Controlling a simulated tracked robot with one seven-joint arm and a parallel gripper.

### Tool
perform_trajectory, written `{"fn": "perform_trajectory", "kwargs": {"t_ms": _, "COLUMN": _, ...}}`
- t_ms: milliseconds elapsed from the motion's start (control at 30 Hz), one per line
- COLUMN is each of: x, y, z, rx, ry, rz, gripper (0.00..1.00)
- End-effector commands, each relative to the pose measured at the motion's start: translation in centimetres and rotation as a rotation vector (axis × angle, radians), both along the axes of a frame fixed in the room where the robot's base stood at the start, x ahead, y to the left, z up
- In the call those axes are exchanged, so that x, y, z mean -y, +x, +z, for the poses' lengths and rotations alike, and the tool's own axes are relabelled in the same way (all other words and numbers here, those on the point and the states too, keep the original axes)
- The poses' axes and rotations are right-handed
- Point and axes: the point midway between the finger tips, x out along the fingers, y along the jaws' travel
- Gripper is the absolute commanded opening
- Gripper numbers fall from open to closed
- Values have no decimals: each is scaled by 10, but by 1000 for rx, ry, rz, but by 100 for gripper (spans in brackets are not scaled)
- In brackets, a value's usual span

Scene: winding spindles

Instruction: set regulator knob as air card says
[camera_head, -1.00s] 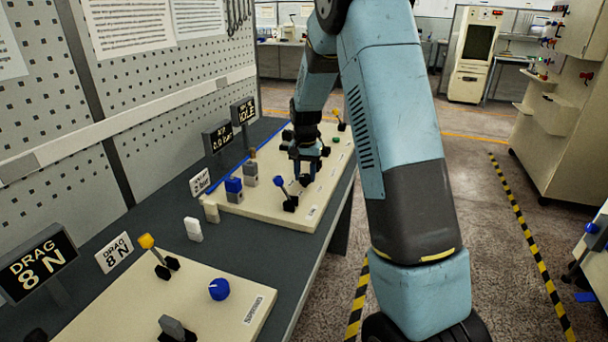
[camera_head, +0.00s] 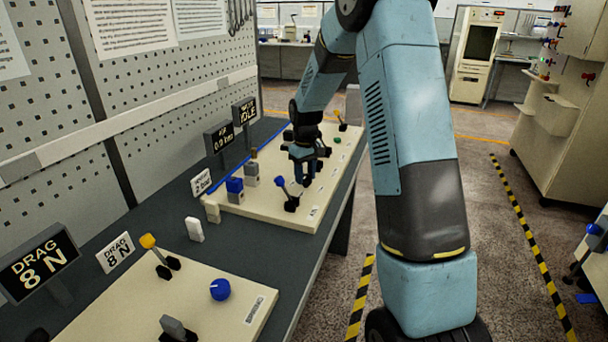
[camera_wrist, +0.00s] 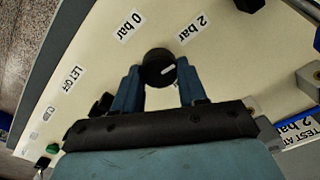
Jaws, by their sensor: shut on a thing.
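The regulator knob (camera_wrist: 153,58) is round and black with a white pointer mark. In the wrist view it sits between my gripper's two blue fingers, and the mark points right and slightly up. My gripper (camera_wrist: 159,80) is shut on the knob. A "0 bar" label (camera_wrist: 122,29) lies to its upper left and a "2 bar" label (camera_wrist: 195,28) to its upper right. In the head view my gripper (camera_head: 306,182) is low over the far cream panel and hides the knob. The air card (camera_head: 201,180) reads 2 bar; the air display (camera_head: 219,137) seems to read 0.0 bar.
A blue-balled lever (camera_head: 288,196) stands close in front of my gripper. An IDLE display (camera_head: 244,111) is behind. The near panel (camera_head: 120,310) has a yellow lever and a blue knob.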

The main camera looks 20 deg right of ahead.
Motion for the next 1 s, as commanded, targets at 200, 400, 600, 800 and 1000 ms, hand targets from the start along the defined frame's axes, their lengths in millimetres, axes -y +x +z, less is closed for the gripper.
{"fn": "perform_trajectory", "kwargs": {"t_ms": 200, "x": 0, "y": 2, "z": 2, "rx": 6, "ry": 0, "rz": 81, "gripper": 11}}
{"fn": "perform_trajectory", "kwargs": {"t_ms": 400, "x": 1, "y": 2, "z": 1, "rx": 6, "ry": -1, "rz": 112, "gripper": 11}}
{"fn": "perform_trajectory", "kwargs": {"t_ms": 600, "x": 1, "y": 2, "z": 1, "rx": 5, "ry": -1, "rz": 117, "gripper": 11}}
{"fn": "perform_trajectory", "kwargs": {"t_ms": 800, "x": 1, "y": 1, "z": 1, "rx": 4, "ry": -2, "rz": 116, "gripper": 11}}
{"fn": "perform_trajectory", "kwargs": {"t_ms": 1000, "x": 1, "y": 1, "z": 0, "rx": 3, "ry": -1, "rz": 116, "gripper": 61}}
